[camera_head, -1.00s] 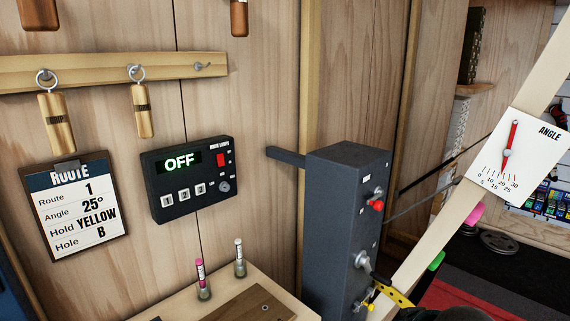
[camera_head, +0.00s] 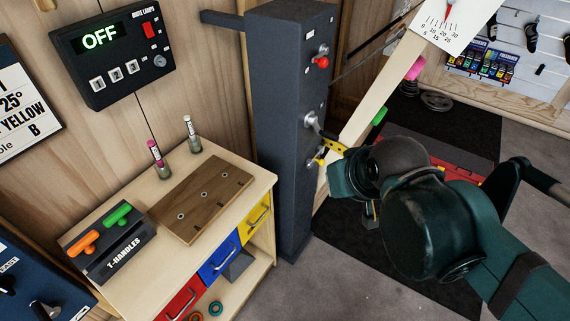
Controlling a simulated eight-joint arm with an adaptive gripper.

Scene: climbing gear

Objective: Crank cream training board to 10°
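The cream training board (camera_head: 362,113) is a tilted beam right of a dark grey column (camera_head: 285,130). Its white angle gauge (camera_head: 428,22) is cut off by the top edge; the red needle (camera_head: 449,14) points near 20, though the exact reading is unclear. On the column's side are a metal crank hub (camera_head: 311,121) and a yellow-and-black piece (camera_head: 330,143) beside it; I cannot tell whether that piece is the crank handle. My dark green arm reaches in from the right towards it.
The column also has a red knob (camera_head: 321,61). A wooden cabinet (camera_head: 262,185) with coloured drawers stands left of the column, holding T-handles (camera_head: 100,232) and two markers. The control box (camera_head: 110,55) reads OFF. A black mat (camera_head: 340,235) covers the floor at right.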

